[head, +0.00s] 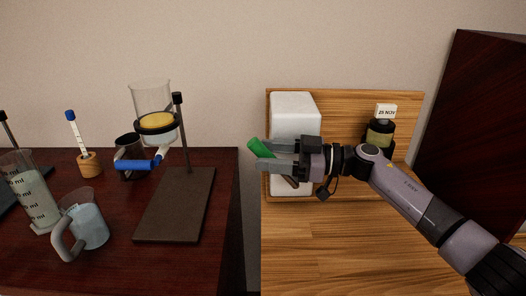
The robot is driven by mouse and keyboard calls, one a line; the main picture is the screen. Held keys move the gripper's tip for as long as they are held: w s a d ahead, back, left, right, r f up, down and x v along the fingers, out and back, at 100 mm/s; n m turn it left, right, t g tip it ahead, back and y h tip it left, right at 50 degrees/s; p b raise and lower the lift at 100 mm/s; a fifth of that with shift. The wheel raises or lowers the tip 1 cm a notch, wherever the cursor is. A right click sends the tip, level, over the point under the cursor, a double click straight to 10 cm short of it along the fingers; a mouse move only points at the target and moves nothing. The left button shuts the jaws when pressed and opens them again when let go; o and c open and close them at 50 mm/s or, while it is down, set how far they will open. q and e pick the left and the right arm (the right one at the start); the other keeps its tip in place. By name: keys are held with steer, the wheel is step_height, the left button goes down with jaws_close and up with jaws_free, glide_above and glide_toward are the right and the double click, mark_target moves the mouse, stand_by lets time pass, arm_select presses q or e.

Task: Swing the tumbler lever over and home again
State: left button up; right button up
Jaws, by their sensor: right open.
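A white block-shaped unit (295,108) stands upright against the wooden back panel on the right-hand bench. A green grip (258,149), apparently the tumbler lever's handle, sticks out to the left in front of the unit's left edge. My right gripper (254,157) comes in from the right across the front of the unit. Its fingers are open and point left. The green grip shows at the fingertips; I cannot tell whether they touch it. The gripper hides the rest of the lever and part of the unit. My left gripper is out of view.
A labelled dark bottle (379,134) stands behind my right arm. The wooden bench (335,255) is clear in front. Across a gap, the dark table (115,265) holds a funnel stand (178,205), a jug (90,222), a graduated cylinder (32,205) and a blue-handled item (138,165).

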steer(key=shift+w+a, duration=0.2)
steer(key=shift+a, duration=0.75)
steer(key=shift+c, duration=0.3)
jaws_close()
